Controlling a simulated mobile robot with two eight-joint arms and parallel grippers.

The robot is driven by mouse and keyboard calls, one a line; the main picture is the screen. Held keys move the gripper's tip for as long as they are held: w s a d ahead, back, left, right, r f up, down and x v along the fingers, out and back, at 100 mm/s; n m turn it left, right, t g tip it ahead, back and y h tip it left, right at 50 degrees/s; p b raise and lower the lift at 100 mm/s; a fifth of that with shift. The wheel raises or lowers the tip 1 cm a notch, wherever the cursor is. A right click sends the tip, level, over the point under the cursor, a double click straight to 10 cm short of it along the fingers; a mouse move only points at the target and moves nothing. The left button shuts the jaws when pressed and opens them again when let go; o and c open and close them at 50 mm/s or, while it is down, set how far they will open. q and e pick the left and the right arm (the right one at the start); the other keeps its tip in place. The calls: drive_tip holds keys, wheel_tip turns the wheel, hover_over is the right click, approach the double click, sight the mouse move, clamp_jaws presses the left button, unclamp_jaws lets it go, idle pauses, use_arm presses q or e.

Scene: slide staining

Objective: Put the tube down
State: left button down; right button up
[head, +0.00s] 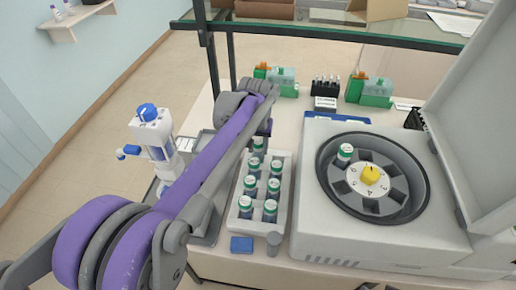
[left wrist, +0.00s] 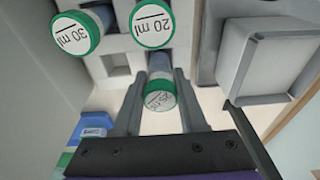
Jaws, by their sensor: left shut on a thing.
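My left gripper (left wrist: 160,76) is shut on a green-capped tube (left wrist: 160,96), whose cap sits between the two fingers in the left wrist view. In the head view the held tube (head: 258,143) is at the far end of the white rack (head: 235,222), partly hidden by my arm. Its lower part is at the rack's end; I cannot tell how deep it sits. Several other capped tubes stand in the rack, including a 20 ml tube (left wrist: 152,24) and a 30 ml tube (left wrist: 76,33). My right gripper is not in view.
The open centrifuge (head: 305,190), right of the rack, holds one tube (head: 345,153) beside its yellow knob (head: 370,174). Its raised lid (head: 465,120) stands at the right. A blue box (head: 241,244) is before the rack. Green-and-orange boxes (head: 375,92) stand at the back.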

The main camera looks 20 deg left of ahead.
use_arm(q)
drive_tip(key=shift+f, duration=0.25)
drive_tip(key=shift+f, duration=0.45)
drive_tip(key=shift+c, duration=2.3)
unclamp_jaws()
drive_tip(key=shift+r, duration=0.1)
drive_tip(key=shift+r, duration=0.3)
wheel_tip(320, 180, up, 12)
drive_tip(key=s+p, duration=0.1)
drive_tip(key=shift+s+d, duration=0.25)
drive_tip(key=shift+s, duration=0.1)
